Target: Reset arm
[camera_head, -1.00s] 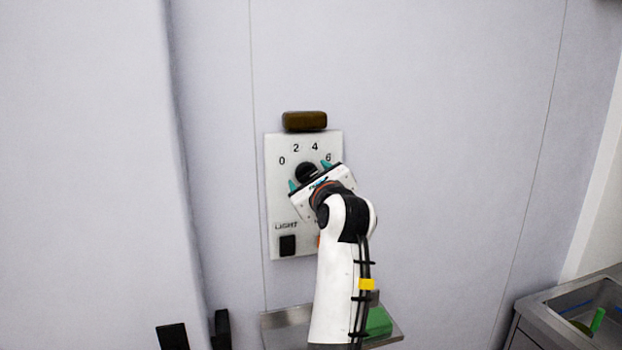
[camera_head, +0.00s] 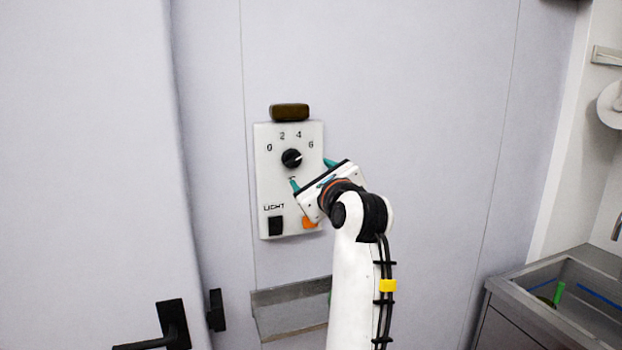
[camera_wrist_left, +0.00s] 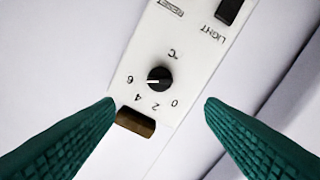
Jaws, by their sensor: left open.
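My left gripper (camera_head: 312,174) is open and empty in front of the wall control panel (camera_head: 263,183), to the lower right of the black dial (camera_head: 291,158) in the head view. Its two teal fingers are spread apart and do not touch the dial. In the left wrist view the gripper (camera_wrist_left: 160,105) has the dial (camera_wrist_left: 159,78) in the gap between its fingers, farther off. The dial's white mark points towards the 6. The arm partly hides the panel's right side. My right gripper is not in view.
A brown block (camera_head: 290,112) sits above the panel. A black switch (camera_head: 275,226) and an orange button (camera_head: 309,222) are low on it. A metal shelf (camera_head: 285,312) is below. A door handle (camera_head: 172,325) is at lower left, a sink (camera_head: 535,291) at lower right.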

